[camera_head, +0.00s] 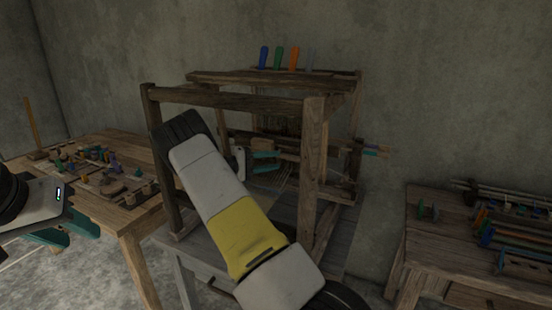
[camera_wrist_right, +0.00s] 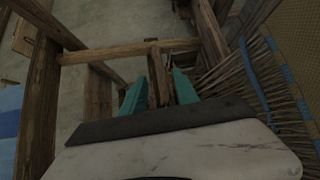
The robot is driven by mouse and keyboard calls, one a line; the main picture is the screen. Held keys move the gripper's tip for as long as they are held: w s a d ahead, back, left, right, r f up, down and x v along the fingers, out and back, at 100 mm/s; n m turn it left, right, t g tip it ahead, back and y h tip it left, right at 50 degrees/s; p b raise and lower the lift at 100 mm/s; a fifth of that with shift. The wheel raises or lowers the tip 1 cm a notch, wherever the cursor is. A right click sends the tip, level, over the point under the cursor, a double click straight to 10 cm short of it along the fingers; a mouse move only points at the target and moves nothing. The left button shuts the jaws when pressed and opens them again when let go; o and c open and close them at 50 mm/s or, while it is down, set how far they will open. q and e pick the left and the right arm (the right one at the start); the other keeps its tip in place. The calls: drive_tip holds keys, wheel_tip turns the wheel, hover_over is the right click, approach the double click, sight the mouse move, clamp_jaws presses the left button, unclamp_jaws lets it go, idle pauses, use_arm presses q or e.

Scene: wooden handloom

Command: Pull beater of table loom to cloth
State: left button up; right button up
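The wooden table loom (camera_head: 312,150) stands in the middle of the head view. My right arm crosses in front of it. My right gripper (camera_head: 264,162) is inside the frame, its teal fingers partly hidden. In the right wrist view, the fingers of this gripper (camera_wrist_right: 158,92) lie on either side of a short wooden piece (camera_wrist_right: 157,72), which joins a crossbar and may be part of the beater. I cannot tell whether they press on it. Pale warp threads (camera_wrist_right: 225,78) spread to the right. My left gripper (camera_head: 66,228) is open and empty at the left edge, away from the loom.
A left table (camera_head: 125,228) holds small coloured parts. A right bench (camera_head: 425,243) carries rods and coloured tools. Coloured handles (camera_head: 278,58) stand above the loom. Loom posts (camera_head: 313,155) close in the right gripper's space. Floor shows between the left table and loom.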

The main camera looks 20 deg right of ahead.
sight(288, 159)
drive_tip(key=d, duration=0.7)
drive_tip(key=shift+s+d+f, duration=0.15)
drive_tip(key=shift+s+d, duration=0.15)
clamp_jaws()
idle(1.1)
